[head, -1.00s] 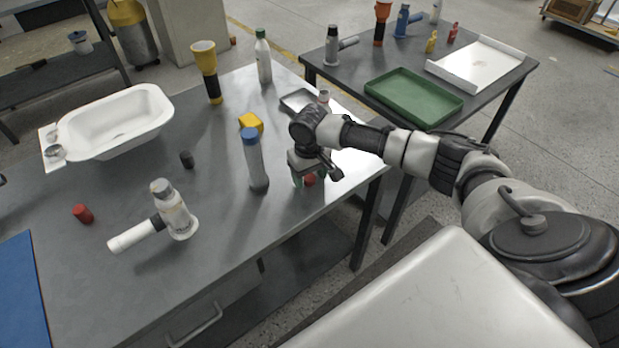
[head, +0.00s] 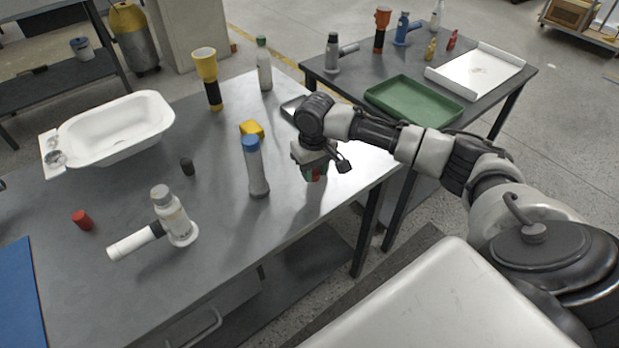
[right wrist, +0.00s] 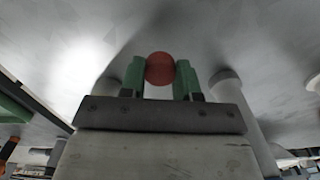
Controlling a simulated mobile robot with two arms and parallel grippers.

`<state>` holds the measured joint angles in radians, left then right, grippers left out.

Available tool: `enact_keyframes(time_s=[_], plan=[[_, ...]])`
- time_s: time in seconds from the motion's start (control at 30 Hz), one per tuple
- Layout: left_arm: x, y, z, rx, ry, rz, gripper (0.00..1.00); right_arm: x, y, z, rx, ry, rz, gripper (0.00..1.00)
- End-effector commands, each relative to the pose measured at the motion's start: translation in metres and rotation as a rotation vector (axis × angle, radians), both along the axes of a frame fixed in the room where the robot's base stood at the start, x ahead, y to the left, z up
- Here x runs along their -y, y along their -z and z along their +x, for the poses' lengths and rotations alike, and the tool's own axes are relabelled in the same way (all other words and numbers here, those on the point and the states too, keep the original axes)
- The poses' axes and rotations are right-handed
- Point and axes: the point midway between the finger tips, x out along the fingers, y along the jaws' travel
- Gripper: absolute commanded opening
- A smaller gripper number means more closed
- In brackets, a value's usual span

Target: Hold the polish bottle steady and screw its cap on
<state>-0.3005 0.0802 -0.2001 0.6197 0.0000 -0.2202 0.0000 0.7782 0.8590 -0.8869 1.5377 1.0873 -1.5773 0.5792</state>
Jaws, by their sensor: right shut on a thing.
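My right gripper (head: 313,175) hangs fingers-down over the right end of the near table and is shut on a red cap (right wrist: 160,68). In the right wrist view the round cap sits between the green fingertips. A bottle with a blue top (head: 256,168) stands upright to the left of the gripper, apart from it. I cannot tell which one is the polish bottle. A second red cap-like piece (head: 82,219) lies at the left. My left gripper is not in view.
A white polisher-like tool (head: 172,218), a small black piece (head: 187,166), a yellow block (head: 251,128), a yellow flashlight (head: 208,75) and a white tub (head: 115,128) are on the near table. A green tray (head: 413,101) lies on the far table. The near table's front middle is clear.

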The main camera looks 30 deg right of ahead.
Motion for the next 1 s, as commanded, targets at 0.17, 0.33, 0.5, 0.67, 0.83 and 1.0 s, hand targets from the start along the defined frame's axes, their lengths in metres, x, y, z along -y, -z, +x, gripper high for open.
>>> enact_keyframes(time_s=[0.17, 0.33, 0.5, 0.67, 0.83, 1.0], plan=[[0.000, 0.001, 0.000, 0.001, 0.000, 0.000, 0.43, 0.028, -0.024, -0.038, -0.004, 0.002, -0.008, 0.10], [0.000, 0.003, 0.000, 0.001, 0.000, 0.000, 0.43, 0.047, -0.044, -0.066, -0.004, 0.003, -0.008, 0.10], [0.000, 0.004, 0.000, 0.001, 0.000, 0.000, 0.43, 0.056, -0.056, -0.081, -0.003, 0.002, -0.005, 0.10], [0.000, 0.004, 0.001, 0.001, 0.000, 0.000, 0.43, 0.059, -0.060, -0.086, -0.002, 0.000, -0.003, 0.10], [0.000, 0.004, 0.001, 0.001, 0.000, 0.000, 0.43, 0.059, -0.061, -0.087, -0.002, 0.001, -0.002, 0.10], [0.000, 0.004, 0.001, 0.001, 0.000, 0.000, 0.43, 0.059, -0.061, -0.087, -0.002, 0.001, -0.002, 0.10]])
